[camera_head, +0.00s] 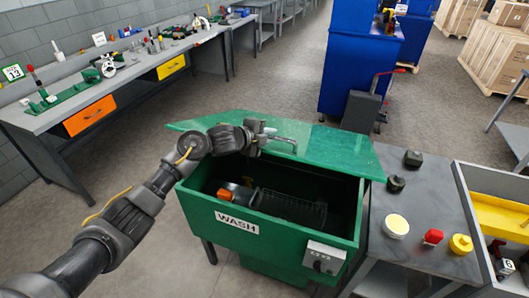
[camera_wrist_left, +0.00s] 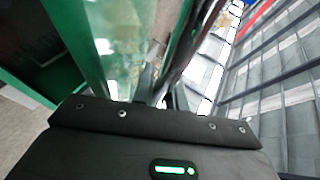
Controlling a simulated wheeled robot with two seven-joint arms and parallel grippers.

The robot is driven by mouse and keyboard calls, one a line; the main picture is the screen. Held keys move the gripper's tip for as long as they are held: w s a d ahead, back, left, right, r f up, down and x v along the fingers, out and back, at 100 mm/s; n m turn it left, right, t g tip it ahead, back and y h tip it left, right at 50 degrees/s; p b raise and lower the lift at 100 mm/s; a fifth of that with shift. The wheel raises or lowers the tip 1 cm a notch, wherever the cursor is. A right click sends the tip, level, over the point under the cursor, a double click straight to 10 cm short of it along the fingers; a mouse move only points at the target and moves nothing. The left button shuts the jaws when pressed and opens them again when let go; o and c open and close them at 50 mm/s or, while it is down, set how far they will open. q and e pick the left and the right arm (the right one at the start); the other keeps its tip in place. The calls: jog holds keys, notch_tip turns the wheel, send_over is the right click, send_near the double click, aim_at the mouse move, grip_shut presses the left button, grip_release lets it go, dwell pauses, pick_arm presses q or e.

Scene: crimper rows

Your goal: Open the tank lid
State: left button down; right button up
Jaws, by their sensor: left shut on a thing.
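The green wash tank (camera_head: 205,202), labelled WASH, stands in the middle of the head view. Its green lid (camera_head: 335,150) is raised along the far side, and the dark inside shows. My left gripper (camera_head: 268,138) is at the lid, shut on a grey bar-like lid handle (camera_head: 286,141); the fingertips are hard to make out. In the left wrist view the lid (camera_wrist_left: 125,45) is a pale green pane beside the fingers (camera_wrist_left: 162,92). My right gripper is out of view.
A wire basket (camera_head: 290,207) and an orange item (camera_head: 225,194) are inside the tank. A grey control box (camera_head: 324,257) is on its front. A grey table (camera_head: 425,205) with small parts adjoins on the right. A blue machine (camera_head: 350,60) stands behind. Floor is clear at left.

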pick_arm(q)
jog(key=w+d+r+g+p, duration=0.1)
jog(key=w+d+r+p, duration=0.1)
jog(key=w+r, duration=0.4)
jog(key=shift+w+r+y, duration=0.15)
jog(key=shift+r+y, duration=0.25)
jog(key=shift+r, duration=1.45)
jog(key=c, duration=1.7)
grip_release()
jog(key=shift+f, duration=0.1)
jog(key=b+v, duration=0.3)
jog(key=v, duration=0.7)
jog(key=shift+a+r, duration=0.25)
